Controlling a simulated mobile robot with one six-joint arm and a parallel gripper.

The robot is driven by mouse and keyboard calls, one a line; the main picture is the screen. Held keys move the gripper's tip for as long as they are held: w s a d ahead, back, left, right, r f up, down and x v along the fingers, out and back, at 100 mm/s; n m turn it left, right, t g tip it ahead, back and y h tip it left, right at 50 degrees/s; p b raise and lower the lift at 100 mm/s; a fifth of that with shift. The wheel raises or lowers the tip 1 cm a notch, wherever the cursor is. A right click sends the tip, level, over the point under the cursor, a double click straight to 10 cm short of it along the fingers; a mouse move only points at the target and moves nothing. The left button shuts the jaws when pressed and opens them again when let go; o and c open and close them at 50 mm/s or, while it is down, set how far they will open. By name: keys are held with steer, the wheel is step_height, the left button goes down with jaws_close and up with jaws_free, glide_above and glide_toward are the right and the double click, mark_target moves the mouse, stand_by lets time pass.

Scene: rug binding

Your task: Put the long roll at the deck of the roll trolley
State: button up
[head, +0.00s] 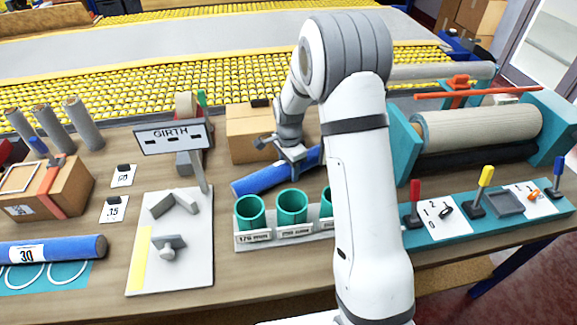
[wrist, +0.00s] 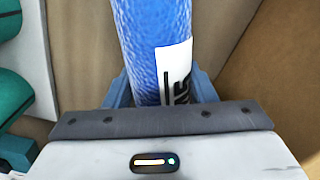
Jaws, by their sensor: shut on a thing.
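My gripper (head: 291,160) is shut on a blue roll (head: 262,181) above the bench, behind the row of green cups. The held roll lies tilted, its left end lower in the picture, and its right part is partly hidden by my arm. In the wrist view the blue roll (wrist: 155,45) runs between my two fingers (wrist: 162,92), with a white label with black print on its side. Another blue roll (head: 60,249), labelled 30, lies at the bench's front left. I cannot make out a roll trolley in either view.
Green cups (head: 250,212) stand in a grey rack just in front of the held roll. A cardboard box (head: 252,133) is close behind it. The GIRTH sign (head: 172,139) stands to the left, a teal roller machine (head: 480,128) to the right.

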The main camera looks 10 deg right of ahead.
steer(key=shift+f, duration=0.15)
steer(key=o, duration=1.2)
